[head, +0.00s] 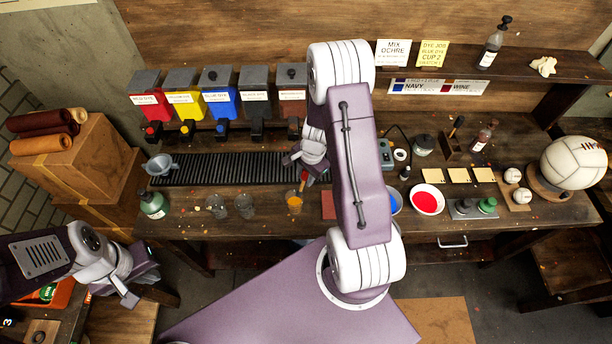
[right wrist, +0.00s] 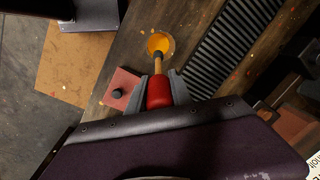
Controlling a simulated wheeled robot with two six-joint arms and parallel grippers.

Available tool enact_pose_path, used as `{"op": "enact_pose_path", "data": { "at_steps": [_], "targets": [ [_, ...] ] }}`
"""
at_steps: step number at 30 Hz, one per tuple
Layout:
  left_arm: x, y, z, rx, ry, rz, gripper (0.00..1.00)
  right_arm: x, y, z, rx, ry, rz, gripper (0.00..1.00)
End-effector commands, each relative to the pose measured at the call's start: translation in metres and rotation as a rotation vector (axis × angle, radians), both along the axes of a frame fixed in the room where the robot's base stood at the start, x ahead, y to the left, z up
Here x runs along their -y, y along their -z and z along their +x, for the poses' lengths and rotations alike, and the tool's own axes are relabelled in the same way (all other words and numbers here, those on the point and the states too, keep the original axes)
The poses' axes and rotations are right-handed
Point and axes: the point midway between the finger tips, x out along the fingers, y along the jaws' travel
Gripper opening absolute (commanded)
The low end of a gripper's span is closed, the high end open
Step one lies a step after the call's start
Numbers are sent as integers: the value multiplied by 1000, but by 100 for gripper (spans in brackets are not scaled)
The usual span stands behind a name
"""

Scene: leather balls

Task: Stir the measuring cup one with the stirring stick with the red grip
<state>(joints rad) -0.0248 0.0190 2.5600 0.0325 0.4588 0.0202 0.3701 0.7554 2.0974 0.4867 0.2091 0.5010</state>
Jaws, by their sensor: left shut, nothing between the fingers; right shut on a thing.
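A measuring cup with orange liquid (head: 294,201) stands near the bench's front edge; it also shows in the right wrist view (right wrist: 159,42). I cannot read any number on it. Two clear, empty-looking cups (head: 217,206) (head: 244,206) stand to its left. My right gripper (right wrist: 161,82) is shut on the red grip of the stirring stick (right wrist: 159,95). The stick points toward the orange cup, its lower end overlapping the cup's near rim; how deep it reaches is unclear. In the head view the red grip (head: 303,181) shows just above the cup. My left gripper (head: 132,294) is shut and empty, off the bench at lower left.
A dark slatted rack (head: 225,168) lies behind the cups, with several dye dispensers (head: 220,100) beyond. A green bottle (head: 153,205) stands at left. A reddish square pad (right wrist: 122,88) lies beside the orange cup. A red-filled bowl (head: 427,199) is further right.

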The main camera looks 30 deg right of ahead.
Motion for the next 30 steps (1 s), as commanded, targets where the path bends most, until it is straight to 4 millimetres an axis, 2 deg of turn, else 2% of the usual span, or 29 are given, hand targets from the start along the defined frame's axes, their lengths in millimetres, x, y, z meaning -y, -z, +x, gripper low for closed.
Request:
{"op": "enact_pose_path", "data": {
  "at_steps": [10,22,30],
  "targets": [
    [0,-4,0,0,0,0,0,0,-4,0,0,0,0,0],
    [0,-50,0,0,0,0,0,0,-52,0,0,0,0,0],
    [0,-48,0,0,0,0,0,0,-50,0,0,0,0,0]
  ]
}}
